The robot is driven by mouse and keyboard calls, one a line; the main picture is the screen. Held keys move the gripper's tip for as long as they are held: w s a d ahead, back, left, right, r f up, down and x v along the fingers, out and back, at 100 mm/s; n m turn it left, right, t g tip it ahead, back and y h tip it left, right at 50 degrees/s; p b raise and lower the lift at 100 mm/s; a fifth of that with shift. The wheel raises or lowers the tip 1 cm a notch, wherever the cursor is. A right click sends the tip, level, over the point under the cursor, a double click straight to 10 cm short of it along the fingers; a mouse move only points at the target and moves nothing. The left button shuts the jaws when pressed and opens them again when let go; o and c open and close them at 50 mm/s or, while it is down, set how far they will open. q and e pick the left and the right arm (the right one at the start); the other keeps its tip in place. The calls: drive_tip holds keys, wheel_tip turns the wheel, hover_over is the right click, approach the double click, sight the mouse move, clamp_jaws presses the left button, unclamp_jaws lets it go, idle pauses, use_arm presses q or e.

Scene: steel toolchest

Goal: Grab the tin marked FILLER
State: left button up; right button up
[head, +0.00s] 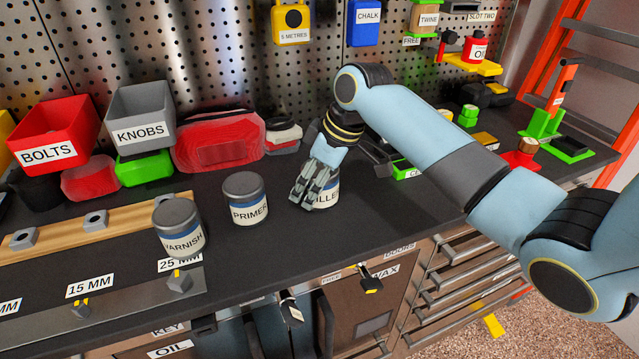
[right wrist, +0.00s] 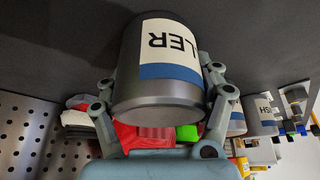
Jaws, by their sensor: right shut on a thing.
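The FILLER tin (head: 328,192) stands on the dark bench top, to the right of the PRIMER tin. It has a grey lid and a white label with a blue band; my right gripper hides part of it in the head view. My right gripper (head: 305,200) is shut on the FILLER tin, with a finger on each side. In the right wrist view the tin (right wrist: 160,65) fills the space between the fingers, with the label letters upside down and "LER" readable. My left gripper is not in view.
The PRIMER tin (head: 246,199) stands close by on the left, and the VARNISH tin (head: 178,229) is farther left. Red BOLTS (head: 55,130) and grey KNOBS (head: 141,113) bins are at the back left. The bench's front edge lies just before the tins.

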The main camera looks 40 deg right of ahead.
drive_tip(key=c, duration=0.3)
drive_tip(key=shift+r, duration=0.2)
